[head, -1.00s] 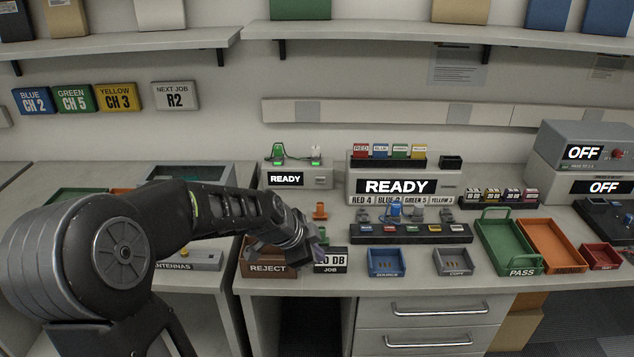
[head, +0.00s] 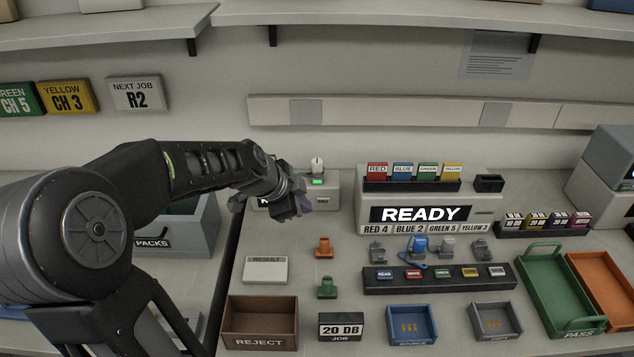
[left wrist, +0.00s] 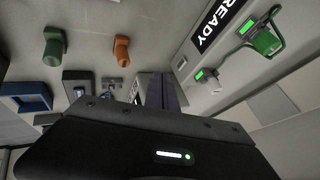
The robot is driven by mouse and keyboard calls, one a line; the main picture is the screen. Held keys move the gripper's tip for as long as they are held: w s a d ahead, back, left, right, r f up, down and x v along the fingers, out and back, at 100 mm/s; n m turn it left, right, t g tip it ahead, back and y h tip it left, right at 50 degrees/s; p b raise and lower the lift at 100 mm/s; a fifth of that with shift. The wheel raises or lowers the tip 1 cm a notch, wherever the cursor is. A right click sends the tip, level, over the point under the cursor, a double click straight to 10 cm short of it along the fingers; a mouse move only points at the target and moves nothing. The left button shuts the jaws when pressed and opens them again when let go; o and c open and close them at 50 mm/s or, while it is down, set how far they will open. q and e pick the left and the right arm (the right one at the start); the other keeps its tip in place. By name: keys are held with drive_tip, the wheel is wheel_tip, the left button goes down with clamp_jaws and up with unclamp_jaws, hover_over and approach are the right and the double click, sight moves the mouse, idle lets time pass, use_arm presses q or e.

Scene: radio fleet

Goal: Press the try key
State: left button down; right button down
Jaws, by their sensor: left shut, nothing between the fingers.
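No key with a readable "try" label shows. The small grey test unit (head: 328,194) stands at the back left of the bench, with its display mostly hidden behind my left gripper. In the left wrist view its lit READY display (left wrist: 211,24) shows at the upper right. A small pale block (left wrist: 180,62) shows on its front, close to the fingertips. My left gripper (head: 303,205) is shut and empty, in front of this unit. Its dark fingers also show in the left wrist view (left wrist: 161,91). I cannot tell whether they touch anything. My right gripper is not in view.
A larger READY unit (head: 484,212) stands to the right. An orange connector (head: 324,247), a green connector (head: 327,287) and a RESULT plate (head: 266,269) lie in front. The REJECT bin (head: 260,342), JOB block (head: 341,326) and blue tray (head: 412,311) line the front.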

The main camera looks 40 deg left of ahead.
sight(323, 200)
use_arm(q)
drive_tip(key=shift+w+a, duration=0.2)
drive_tip(key=shift+w, duration=0.05)
drive_tip(key=shift+r, duration=0.1)
drive_tip(key=x, duration=1)
drive_tip(key=shift+f+p, duration=0.2)
drive_tip(key=shift+p, duration=0.15)
drive_tip(key=shift+w+a+r+p, duration=0.15)
drive_tip(key=shift+w+a+p, duration=0.25)
drive_tip(key=shift+w, duration=0.15)
drive_tip(key=shift+w+a+r+p, duration=0.15)
drive_tip(key=shift+w+a+p, duration=0.15)
drive_tip(key=shift+w+a, duration=0.2)
drive_tip(key=shift+w+a+f, duration=0.1)
drive_tip(key=shift+w+a, duration=0.2)
drive_tip(key=shift+w, duration=0.25)
